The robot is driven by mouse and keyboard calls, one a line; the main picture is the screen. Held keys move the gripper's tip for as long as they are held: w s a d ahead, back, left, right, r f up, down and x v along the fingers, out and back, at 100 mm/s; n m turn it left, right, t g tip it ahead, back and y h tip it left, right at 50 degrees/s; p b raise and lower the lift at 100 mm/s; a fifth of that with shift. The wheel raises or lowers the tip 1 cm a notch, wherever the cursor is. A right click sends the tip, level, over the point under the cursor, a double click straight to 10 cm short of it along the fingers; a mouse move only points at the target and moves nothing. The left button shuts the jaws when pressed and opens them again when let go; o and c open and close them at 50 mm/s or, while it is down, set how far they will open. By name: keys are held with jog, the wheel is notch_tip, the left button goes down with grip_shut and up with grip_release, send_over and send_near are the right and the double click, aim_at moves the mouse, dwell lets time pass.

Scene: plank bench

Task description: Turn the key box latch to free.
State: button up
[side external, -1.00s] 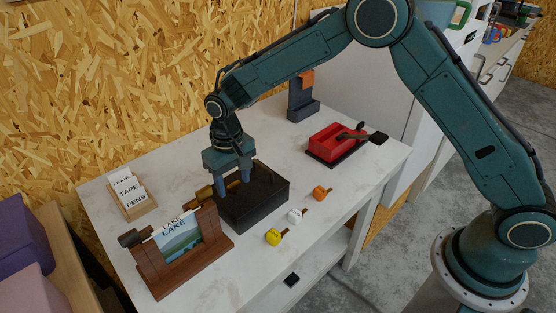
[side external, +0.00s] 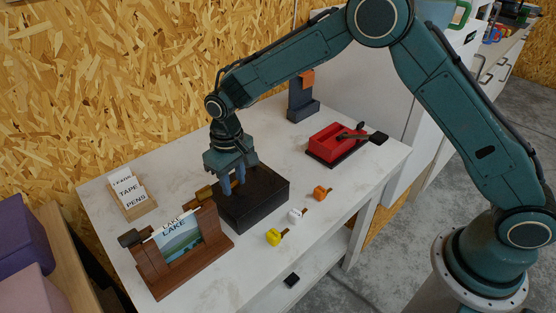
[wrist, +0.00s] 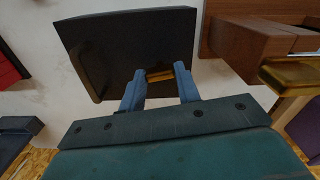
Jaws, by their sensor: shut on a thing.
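The key box (side external: 262,200) is a dark, low box on the pale bench top, below my gripper. In the wrist view the box (wrist: 85,45) fills the upper left and middle. My gripper (side external: 233,184) points down at the top of the box. In the wrist view my gripper (wrist: 158,80) has its two blue fingers on either side of a small brass latch (wrist: 160,75), shut on it. The fingers hide part of the latch, and its exact angle is hard to tell. In the side view I cannot make out the latch between the fingers.
A wooden stand with a lake picture (side external: 180,240) is close in front of the box. Yellow (side external: 274,237), white (side external: 295,215) and orange (side external: 320,194) pieces lie to its right. A red tray (side external: 335,145), a dark stand (side external: 302,105) and a card holder (side external: 133,195) stand further off.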

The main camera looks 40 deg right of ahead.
jog(key=n, duration=1.6)
jog(key=shift+r, duration=0.1)
dwell(0.5)
jog(key=o, duration=1)
